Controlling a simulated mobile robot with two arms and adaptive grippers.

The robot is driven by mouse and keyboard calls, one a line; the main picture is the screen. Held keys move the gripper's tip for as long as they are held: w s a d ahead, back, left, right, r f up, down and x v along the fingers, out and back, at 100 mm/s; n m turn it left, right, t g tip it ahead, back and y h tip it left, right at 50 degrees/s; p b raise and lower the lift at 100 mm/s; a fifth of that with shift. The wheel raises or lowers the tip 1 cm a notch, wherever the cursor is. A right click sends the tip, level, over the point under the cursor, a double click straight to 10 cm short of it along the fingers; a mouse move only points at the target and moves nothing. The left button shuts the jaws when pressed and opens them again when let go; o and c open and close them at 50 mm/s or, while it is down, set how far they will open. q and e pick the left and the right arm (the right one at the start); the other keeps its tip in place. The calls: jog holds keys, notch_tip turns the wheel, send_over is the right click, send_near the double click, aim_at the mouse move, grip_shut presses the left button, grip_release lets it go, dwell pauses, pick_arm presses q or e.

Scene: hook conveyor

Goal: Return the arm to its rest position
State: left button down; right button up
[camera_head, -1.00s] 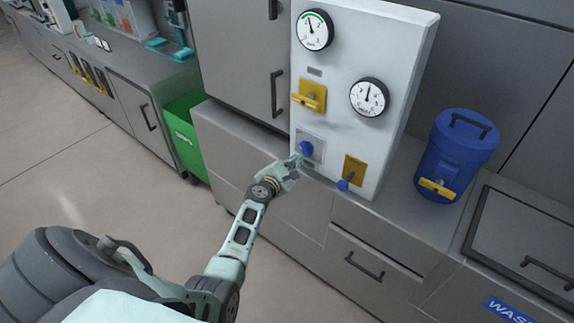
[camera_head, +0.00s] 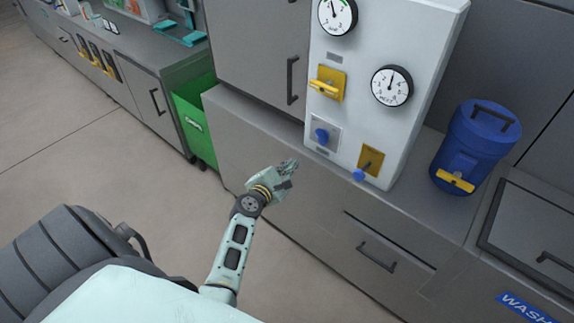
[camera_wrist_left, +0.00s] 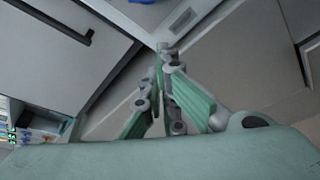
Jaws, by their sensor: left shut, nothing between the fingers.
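My left gripper (camera_head: 290,166) is in the head view, shut and empty, in front of the grey drawer fronts below the counter. Its arm comes in from the lower left. It is apart from the white gauge panel (camera_head: 420,30) and its blue knob (camera_head: 321,136). The left wrist view shows the shut fingers (camera_wrist_left: 165,52) pointing away from the camera, with nothing between them. My right gripper is not in view.
The panel carries round gauges (camera_head: 392,86) and yellow fittings (camera_head: 328,83). A blue container (camera_head: 475,145) stands on the counter to its right. A green bin (camera_head: 196,122) stands left of the drawers. The floor (camera_head: 90,185) at left is clear.

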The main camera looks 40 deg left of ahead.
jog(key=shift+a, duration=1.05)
